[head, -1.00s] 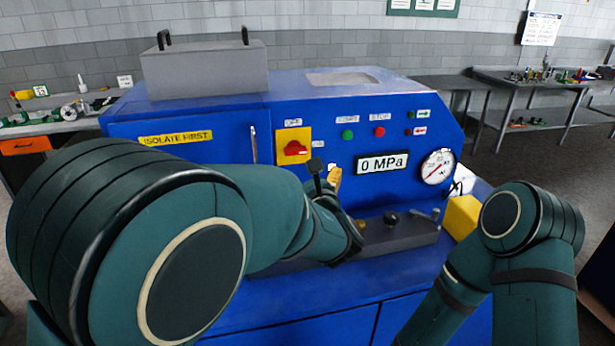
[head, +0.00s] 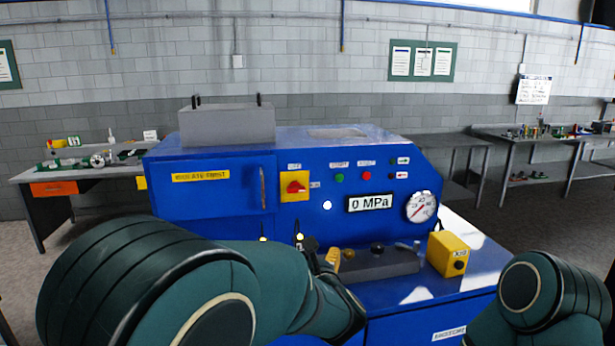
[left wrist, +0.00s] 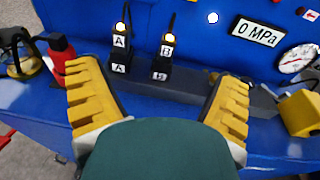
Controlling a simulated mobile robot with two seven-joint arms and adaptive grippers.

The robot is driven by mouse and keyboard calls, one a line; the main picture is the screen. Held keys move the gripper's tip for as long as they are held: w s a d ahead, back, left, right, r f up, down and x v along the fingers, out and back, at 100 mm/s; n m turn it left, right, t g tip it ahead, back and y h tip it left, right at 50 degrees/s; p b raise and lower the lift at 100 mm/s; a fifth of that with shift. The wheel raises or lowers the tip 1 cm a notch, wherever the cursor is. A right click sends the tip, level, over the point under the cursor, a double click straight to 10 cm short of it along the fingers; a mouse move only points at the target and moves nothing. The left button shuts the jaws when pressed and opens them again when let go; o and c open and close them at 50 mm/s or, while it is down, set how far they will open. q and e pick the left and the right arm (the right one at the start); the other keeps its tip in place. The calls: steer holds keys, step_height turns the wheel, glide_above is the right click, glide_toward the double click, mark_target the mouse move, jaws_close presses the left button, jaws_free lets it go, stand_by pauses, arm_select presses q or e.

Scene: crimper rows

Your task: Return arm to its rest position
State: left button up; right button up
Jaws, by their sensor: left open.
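My left arm comes in from the left in the head view and its forearm covers part of the machine front. The left gripper (head: 333,257) shows only partly there, with a yellow finger near the grey ledge. In the left wrist view the left gripper (left wrist: 160,105) has its two yellow fingers wide apart, with nothing between them. Beyond the fingers, two black connectors labelled A (left wrist: 120,48) and B (left wrist: 166,52) stand upright at the ledge, apart from the fingers. My right arm shows at the lower right of the head view; its gripper is out of view.
The blue machine (head: 225,225) fills the middle, with a red rotary switch (head: 295,186), a 0 MPa display (head: 370,202) and a gauge (head: 421,206). A yellow button box (head: 447,253) stands at its right. A red bottle (left wrist: 62,55) is left of the fingers.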

arm_select(q)
steer(key=s+a+f+n+g, duration=0.25)
steer(key=a+f+g, duration=0.2)
steer(key=f, duration=0.55)
steer(key=s+a+f+n+g, duration=0.2)
steer(key=a+f+n+g, duration=0.25)
steer(key=f, duration=0.55)
steer(key=s+f+n+g+h, duration=0.6)
steer(key=s+f+n+h, duration=0.2)
steer(key=s+f+n, duration=0.9)
step_height(320, 180, down, 6)
steer(key=s+a+n+t+b, duration=0.1)
steer(key=s+n+b, duration=0.1)
steer(key=n+b, duration=0.4)
steer(key=n, duration=0.4)
steer(key=shift+s+a, duration=0.25)
steer(key=shift+s, duration=0.1)
arm_select(e)
step_height(320, 180, down, 7)
steer(key=w, duration=0.1)
steer(key=shift+a, duration=0.35)
steer(key=shift+r, duration=0.1)
